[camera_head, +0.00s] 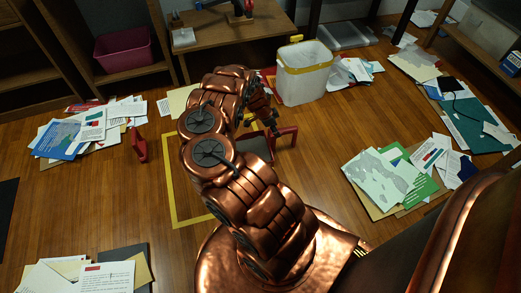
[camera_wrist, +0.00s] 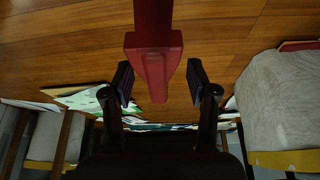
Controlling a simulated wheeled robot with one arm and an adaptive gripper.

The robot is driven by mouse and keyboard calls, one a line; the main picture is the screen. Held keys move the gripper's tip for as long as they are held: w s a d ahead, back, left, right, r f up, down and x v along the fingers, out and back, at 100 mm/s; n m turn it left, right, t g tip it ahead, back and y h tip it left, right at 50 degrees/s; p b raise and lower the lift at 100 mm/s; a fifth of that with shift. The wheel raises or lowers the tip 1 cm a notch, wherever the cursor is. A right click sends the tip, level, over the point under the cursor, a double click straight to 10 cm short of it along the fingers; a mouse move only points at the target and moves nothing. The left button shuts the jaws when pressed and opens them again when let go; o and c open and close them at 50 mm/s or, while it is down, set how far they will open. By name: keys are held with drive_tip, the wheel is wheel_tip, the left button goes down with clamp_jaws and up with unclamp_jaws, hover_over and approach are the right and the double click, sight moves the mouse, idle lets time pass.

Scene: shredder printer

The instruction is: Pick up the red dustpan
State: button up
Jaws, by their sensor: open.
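A red piece with a long narrow shaft and a wider wedge-shaped end (camera_wrist: 153,58) stands between my fingers in the wrist view. It appears to be part of the red dustpan. In the head view, red parts (camera_head: 286,134) and a dark panel (camera_head: 257,149) show just below my gripper (camera_head: 262,118), partly hidden by my arm. My gripper is open in the wrist view (camera_wrist: 159,82), with a finger on each side of the red piece and a visible gap at both sides.
A white bin with a yellow rim (camera_head: 304,82) stands close to the right of my gripper. Another red object (camera_head: 139,146) lies on the floor at left. Paper piles (camera_head: 88,130) (camera_head: 392,178) lie at both sides. A yellow floor outline (camera_head: 172,187) surrounds mostly bare wood.

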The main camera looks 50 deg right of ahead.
drive_tip(key=shift+b+x, duration=0.85)
drive_tip(key=shift+x, duration=1.2)
drive_tip(key=shift+s+a, duration=0.15)
drive_tip(key=shift+a, duration=0.05)
clamp_jaws()
